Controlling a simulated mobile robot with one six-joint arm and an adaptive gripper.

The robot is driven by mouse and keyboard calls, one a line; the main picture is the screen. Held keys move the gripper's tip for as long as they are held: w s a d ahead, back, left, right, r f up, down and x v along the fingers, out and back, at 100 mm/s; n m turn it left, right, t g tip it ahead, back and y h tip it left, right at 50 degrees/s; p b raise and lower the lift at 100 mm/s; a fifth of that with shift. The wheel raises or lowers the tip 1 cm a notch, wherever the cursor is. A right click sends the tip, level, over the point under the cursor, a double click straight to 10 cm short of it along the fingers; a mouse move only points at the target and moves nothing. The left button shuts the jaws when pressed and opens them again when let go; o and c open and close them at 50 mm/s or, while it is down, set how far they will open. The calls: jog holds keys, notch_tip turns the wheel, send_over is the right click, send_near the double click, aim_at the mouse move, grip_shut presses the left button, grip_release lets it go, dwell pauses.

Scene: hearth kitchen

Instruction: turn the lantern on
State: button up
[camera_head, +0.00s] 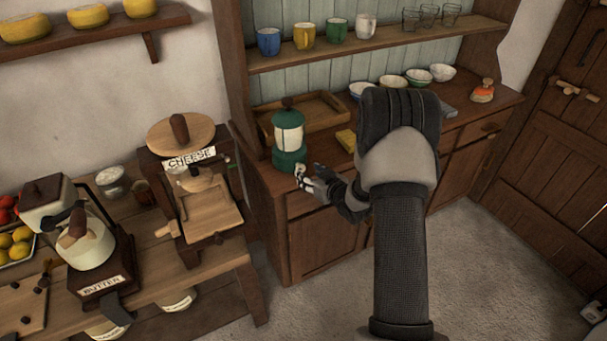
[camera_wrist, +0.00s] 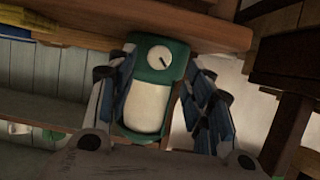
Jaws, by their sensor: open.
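The lantern (camera_head: 289,139) has a green base and cap and a pale glass body. It stands upright at the left end of the wooden sideboard's top. In the wrist view the lantern (camera_wrist: 146,106) appears upside down, with a round white dial (camera_wrist: 159,55) on its green base; a dark mark crosses the dial. My gripper (camera_head: 304,177) is in front of the lantern's base in the head view. In the wrist view its open fingers (camera_wrist: 150,88) show on either side of the lantern. I cannot tell whether they touch it. The glass looks pale, and I cannot tell whether it is lit.
A wooden tray (camera_head: 341,114) stands behind the lantern, with a yellow block (camera_head: 346,139) nearby. Bowls (camera_head: 418,76) are farther right, and mugs (camera_head: 304,36) line the shelf above. A cheese press (camera_head: 205,205) is on the left table. The floor (camera_head: 480,270) in front is clear.

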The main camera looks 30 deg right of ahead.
aim_at(302, 170)
jog(key=shift+b+x, duration=0.55)
jog(key=shift+x, duration=2.2)
jog(key=shift+c, duration=0.3)
jog(key=c, duration=1)
jog(key=shift+a+n+h+b, duration=0.1)
jog(key=shift+n+h+b, duration=0.25)
jog(key=shift+b, duration=0.6)
jog(key=o, duration=1.1)
jog(key=shift+c, duration=0.2)
